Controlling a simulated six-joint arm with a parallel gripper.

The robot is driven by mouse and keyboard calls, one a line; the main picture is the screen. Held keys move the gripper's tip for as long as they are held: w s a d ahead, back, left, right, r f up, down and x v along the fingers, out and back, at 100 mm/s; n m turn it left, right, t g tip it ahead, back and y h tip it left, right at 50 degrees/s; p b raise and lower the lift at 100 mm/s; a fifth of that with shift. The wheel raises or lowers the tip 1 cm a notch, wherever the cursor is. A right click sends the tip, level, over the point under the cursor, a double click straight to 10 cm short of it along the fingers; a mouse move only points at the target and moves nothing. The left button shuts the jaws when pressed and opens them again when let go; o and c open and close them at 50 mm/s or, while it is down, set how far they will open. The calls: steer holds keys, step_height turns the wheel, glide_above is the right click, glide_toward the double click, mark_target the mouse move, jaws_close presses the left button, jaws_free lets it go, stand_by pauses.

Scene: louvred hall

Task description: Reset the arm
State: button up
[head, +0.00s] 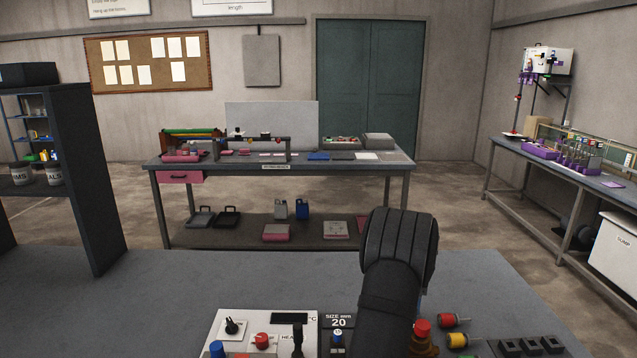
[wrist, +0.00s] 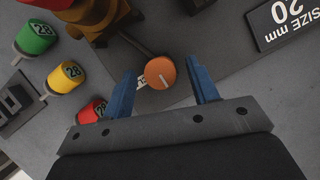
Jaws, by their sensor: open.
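My arm (head: 398,265) rises over the near bench in the head view, its dark forearm hiding part of the bench; my fingers are not clear there. In the wrist view my gripper (wrist: 160,68) is open, with two blue fingers apart. A round orange knob with a white mark (wrist: 160,73) shows between the fingers. I cannot tell how far below them it is, and they do not look closed on it. A dark rod runs up from near the knob to a brass-coloured fitting (wrist: 95,15).
Green (wrist: 36,37), yellow (wrist: 66,77) and red (wrist: 92,110) numbered plugs lie left in the wrist view. A size sign (head: 338,322) and a white control panel (head: 265,322) stand close to my arm. The grey bench top (head: 200,285) behind is clear.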

steer(key=n, duration=0.2)
steer(key=n+h, duration=0.1)
steer(key=n, duration=0.1)
steer(key=shift+a+h, duration=0.15)
steer(key=shift+h, duration=0.15)
steer(key=n+h, duration=0.1)
steer(key=n, duration=0.2)
steer(key=shift+a+n, duration=0.1)
steer(key=shift+n, duration=0.3)
steer(key=n+h, duration=0.1)
steer(key=n, duration=0.3)
steer(key=shift+s+a+t+h, duration=0.1)
steer(key=shift+t+h, duration=0.3)
steer(key=shift+n+t+h, duration=0.4)
steer(key=shift+n+t, duration=0.3)
steer(key=shift+n, duration=1.4)
